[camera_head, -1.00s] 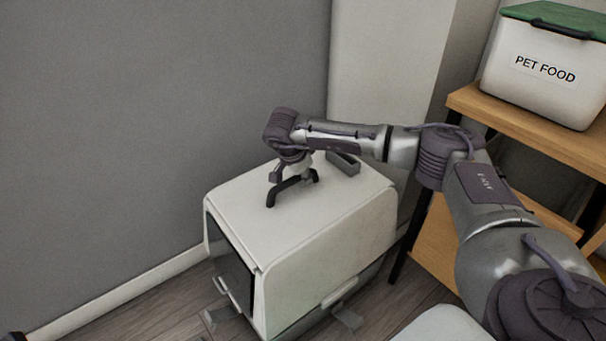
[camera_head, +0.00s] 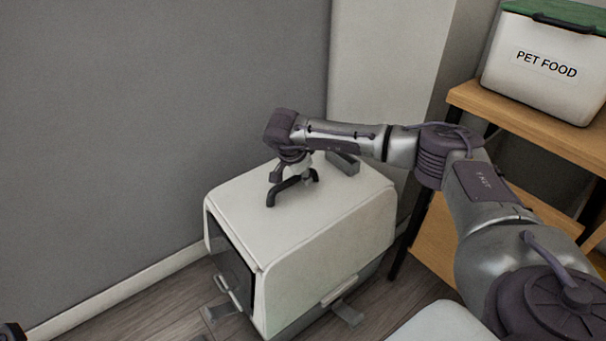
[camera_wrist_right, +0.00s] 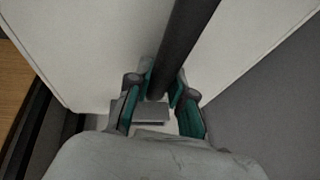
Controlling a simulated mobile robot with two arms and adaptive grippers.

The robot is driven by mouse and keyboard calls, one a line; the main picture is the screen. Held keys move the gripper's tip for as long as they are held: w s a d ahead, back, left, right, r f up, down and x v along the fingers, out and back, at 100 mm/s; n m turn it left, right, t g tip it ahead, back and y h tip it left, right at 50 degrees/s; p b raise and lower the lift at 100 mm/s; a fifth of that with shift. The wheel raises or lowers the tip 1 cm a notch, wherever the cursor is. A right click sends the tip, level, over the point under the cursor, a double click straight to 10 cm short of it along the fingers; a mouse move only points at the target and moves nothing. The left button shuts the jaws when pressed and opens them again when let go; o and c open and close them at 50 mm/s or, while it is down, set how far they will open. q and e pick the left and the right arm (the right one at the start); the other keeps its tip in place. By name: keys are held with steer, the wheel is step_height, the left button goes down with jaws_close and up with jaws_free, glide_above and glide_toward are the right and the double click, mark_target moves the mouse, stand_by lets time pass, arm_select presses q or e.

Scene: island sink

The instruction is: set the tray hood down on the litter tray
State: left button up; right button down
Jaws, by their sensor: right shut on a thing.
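The white tray hood (camera_head: 325,245) is a large box with a dark front opening and a black bar handle on top. It is upright over the litter tray (camera_head: 300,323), whose grey rim shows low under it. I cannot tell whether a thin gap remains between them. My right gripper (camera_head: 292,181) is shut on the handle. In the right wrist view the gripper (camera_wrist_right: 160,97) has its teal-padded fingers on either side of the dark handle bar (camera_wrist_right: 186,45). A dark part at the lower left corner seems to belong to my left arm; its fingers cannot be made out.
Grey clips (camera_head: 348,313) stick out at the tray's sides. A grey wall (camera_head: 150,120) stands behind. A wooden shelf (camera_head: 500,110) at the right carries a white pet food bin (camera_head: 540,75) with a green lid. Wooden floor is free in front.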

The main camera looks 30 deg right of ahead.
steer(key=shift+f, duration=0.35)
stand_by(0.6)
steer(key=c, duration=0.9)
jaws_free()
steer(key=shift+c, duration=0.2)
steer(key=shift+f, duration=0.15)
steer(key=v, duration=1.2)
